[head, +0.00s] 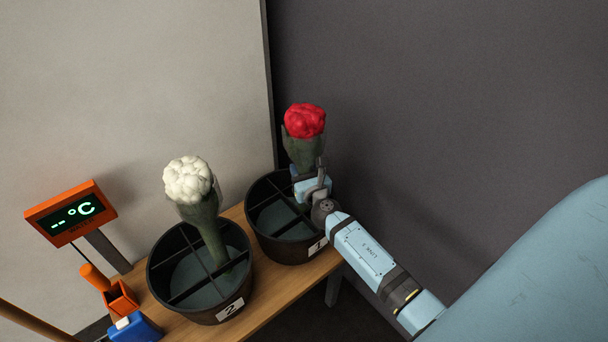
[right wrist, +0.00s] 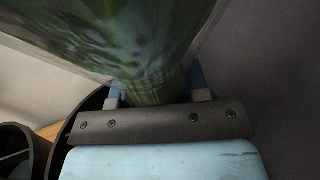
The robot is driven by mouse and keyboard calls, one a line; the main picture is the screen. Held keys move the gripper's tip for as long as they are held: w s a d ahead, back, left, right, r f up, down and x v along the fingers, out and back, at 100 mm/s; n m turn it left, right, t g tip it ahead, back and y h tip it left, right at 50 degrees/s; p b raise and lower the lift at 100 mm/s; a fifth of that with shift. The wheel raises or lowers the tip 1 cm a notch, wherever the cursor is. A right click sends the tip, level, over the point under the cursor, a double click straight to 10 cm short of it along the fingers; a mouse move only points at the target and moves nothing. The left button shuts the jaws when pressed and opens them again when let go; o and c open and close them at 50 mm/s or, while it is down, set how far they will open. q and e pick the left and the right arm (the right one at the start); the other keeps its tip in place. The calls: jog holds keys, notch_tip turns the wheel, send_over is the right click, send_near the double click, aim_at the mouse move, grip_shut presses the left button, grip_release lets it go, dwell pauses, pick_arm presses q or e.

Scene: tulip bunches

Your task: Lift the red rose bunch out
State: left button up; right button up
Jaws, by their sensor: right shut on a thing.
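The red rose bunch (head: 305,121) has a red head and a green wrapped stem and stands nearly upright above the back right of the black bucket labelled 1 (head: 317,247). My right gripper (head: 309,178) is shut on its lower stem. In the right wrist view the green stems in clear wrap (right wrist: 150,50) pass between the fingers of the gripper (right wrist: 158,95). My left gripper is not in view.
A white bunch (head: 188,180) leans in the divided black bucket labelled 2 (head: 230,309), just left of bucket 1. Both stand on a wooden bench (head: 290,285). A dark wall is behind.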

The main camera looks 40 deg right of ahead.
aim_at(299, 104)
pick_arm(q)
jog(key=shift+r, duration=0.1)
pick_arm(e)
jog(key=shift+r, duration=0.2)
notch_tip(299, 104, up, 7)
jog(key=p, duration=0.5)
jog(key=shift+f, duration=0.1)
notch_tip(299, 104, up, 12)
jog(key=p, duration=0.6)
jog(key=shift+f, duration=0.25)
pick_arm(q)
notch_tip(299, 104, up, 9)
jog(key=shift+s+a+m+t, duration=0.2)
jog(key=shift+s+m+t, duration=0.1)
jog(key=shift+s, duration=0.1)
pick_arm(e)
jog(key=shift+r, duration=0.7)
